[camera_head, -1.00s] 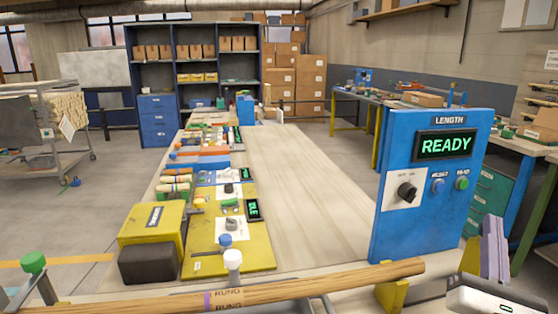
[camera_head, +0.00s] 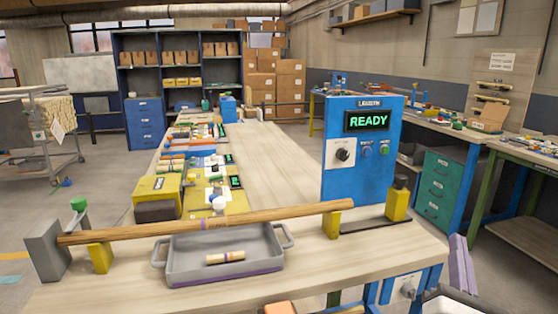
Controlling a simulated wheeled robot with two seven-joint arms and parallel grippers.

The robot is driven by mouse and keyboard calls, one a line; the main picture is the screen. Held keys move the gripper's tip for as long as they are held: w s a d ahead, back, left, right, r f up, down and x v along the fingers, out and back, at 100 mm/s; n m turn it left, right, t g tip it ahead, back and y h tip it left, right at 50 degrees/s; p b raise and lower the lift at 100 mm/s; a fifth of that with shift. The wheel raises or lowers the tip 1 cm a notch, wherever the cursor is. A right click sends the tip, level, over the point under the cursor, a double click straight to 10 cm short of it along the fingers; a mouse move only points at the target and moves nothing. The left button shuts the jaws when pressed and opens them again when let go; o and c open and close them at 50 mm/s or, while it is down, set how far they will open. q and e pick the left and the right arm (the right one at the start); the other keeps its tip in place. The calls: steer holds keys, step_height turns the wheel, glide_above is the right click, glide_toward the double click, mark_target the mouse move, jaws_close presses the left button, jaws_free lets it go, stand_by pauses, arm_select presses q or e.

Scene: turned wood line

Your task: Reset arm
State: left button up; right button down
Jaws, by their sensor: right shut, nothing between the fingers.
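My right gripper (camera_head: 459,240) shows at the lower right of the head view. Its pale purple fingers are together, pointing up, with nothing between them. It is to the right of the blue LENGTH panel (camera_head: 335,185) and apart from the bench things, near the bench's right end. My left gripper is not in the head view.
A long wooden rung (camera_head: 265,218) lies across yellow supports. A grey tray (camera_head: 174,277) with a short wooden piece (camera_head: 226,258) stands on the bench (camera_head: 80,298) in front of it. Green drawers (camera_head: 446,185) stand at the right.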

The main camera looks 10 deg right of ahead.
steer(key=s+a+f+m+g+y, duration=0.2)
steer(key=a+f+m+y, duration=0.1)
steer(key=f, duration=0.6)
steer(key=s+a+f+m+g+y, duration=0.1)
steer(key=a+f+m+g+y, duration=0.2)
steer(key=f, duration=0.6)
steer(key=s+a+f+m+g+y, duration=0.15)
steer(key=a+f+m, duration=0.25)
steer(key=f, duration=0.5)
steer(key=s+a+f+m+g+y, duration=0.3)
steer(key=s+a+f+m+y, duration=0.3)
steer(key=s+a+f+m, duration=0.7)
steer(key=shift+s+a+g, duration=0.35)
steer(key=shift+a, duration=0.4)
